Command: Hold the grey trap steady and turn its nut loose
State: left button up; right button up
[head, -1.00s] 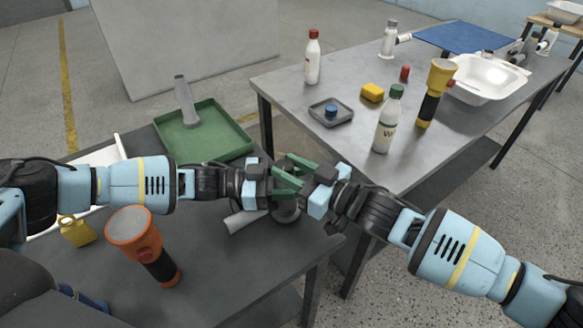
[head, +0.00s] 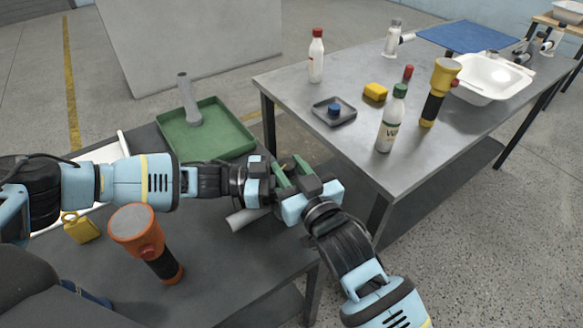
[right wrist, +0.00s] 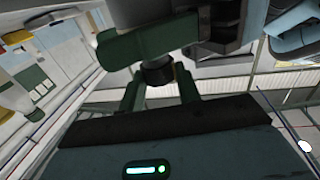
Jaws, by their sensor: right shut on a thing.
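The grey trap (head: 246,219) shows in the head view as a grey tube sticking out below my left gripper; the grippers hide the rest. My left gripper (head: 281,182) has its green fingers around the trap's body, which also shows as grey in the right wrist view (right wrist: 114,80). My right gripper (head: 297,176) meets it from the right. In the right wrist view its green fingers (right wrist: 160,88) are shut on the dark nut (right wrist: 157,72), close beside the left gripper's finger.
A green tray (head: 235,138) holding a grey pipe-like piece (head: 189,100) stands behind. An orange torch (head: 145,243) and a yellow object (head: 80,228) are in front at left. The second table (head: 330,85) carries bottles, a yellow torch and a white basin (head: 490,80).

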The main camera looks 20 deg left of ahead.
jog(key=shift+s+a+r+m+t+h, duration=0.15)
jog(key=shift+m+t+h, duration=0.25)
jog(key=shift+h, duration=0.1)
jog(key=o, duration=0.8)
jog(key=shift+o, duration=1.1)
jog(key=shift+f, duration=0.2)
jog(key=v, duration=1.2)
jog(key=shift+r, duration=0.15)
pick_arm(q)
jog(key=o, duration=1.2)
jog(key=shift+c, duration=0.2)
